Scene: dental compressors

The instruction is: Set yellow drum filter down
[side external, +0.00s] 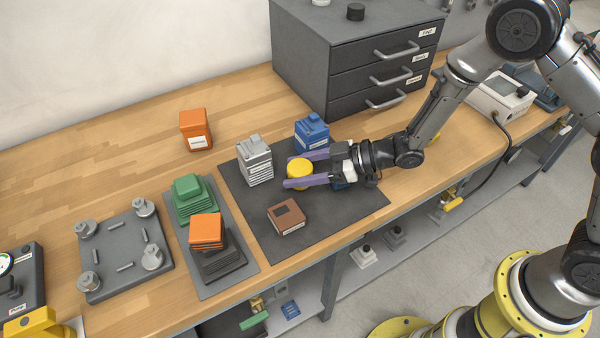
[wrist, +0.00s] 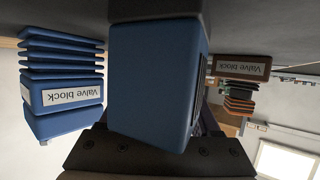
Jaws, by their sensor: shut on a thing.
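The yellow drum filter (side external: 300,174) is a short round cylinder between the two purple fingers of my gripper (side external: 297,171). My gripper is shut on it, low over the dark mat (side external: 345,208). I cannot tell whether its underside touches the mat. In the wrist view the filter and fingertips are hidden; a large blue block (wrist: 150,80) fills the middle, very near the camera.
On the mat, a grey finned block (side external: 255,162) stands left, a blue block (side external: 312,134) behind and a brown block (side external: 287,216) in front. Another blue part (side external: 339,184) shows under my gripper. Left are an orange-topped stack (side external: 206,232) and a green stack (side external: 193,197). Grey drawers (side external: 350,60) stand behind.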

